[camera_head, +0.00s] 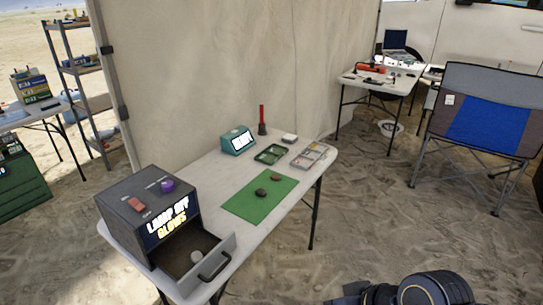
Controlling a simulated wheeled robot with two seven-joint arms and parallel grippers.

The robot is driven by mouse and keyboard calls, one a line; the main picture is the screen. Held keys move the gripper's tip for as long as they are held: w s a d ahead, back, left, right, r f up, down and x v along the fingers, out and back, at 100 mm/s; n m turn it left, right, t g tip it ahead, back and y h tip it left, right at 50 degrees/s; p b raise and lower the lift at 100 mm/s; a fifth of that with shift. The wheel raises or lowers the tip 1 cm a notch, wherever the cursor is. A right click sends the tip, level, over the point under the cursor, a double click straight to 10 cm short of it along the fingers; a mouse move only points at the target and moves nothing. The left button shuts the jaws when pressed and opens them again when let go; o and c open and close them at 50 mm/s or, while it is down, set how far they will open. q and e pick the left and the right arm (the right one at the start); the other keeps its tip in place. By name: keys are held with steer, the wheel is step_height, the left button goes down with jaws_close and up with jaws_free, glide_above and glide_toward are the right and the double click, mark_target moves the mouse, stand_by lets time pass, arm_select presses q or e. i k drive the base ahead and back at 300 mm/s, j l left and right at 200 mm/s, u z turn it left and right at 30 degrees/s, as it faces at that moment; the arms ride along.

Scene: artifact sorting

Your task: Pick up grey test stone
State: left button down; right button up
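A green mat (242,207) lies on the white table. A dark stone (261,192) and a smaller brownish stone (276,177) lie on it, apart from each other. Neither of my grippers' fingers show. Only a dark part of my arm with a gold ring enters at the bottom right edge, well clear of the table.
The dark grey box (128,205) with a lit sign stands at the table's near left, a purple item on top. A teal display (238,141), a red-and-black upright tool (262,122), a green tray (271,154) and a pale divided tray (309,156) stand behind the mat. A folding chair (480,125) is right.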

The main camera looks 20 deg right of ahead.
mark_target(196, 257)
steer(key=i+j, duration=0.2)
steer(key=j, duration=0.15)
steer(key=i+j, duration=0.2)
steer(key=j, duration=0.2)
steer(key=i+j+z, duration=0.1)
steer(key=j, duration=0.25)
steer(key=i+j, duration=0.25)
steer(key=j, duration=0.15)
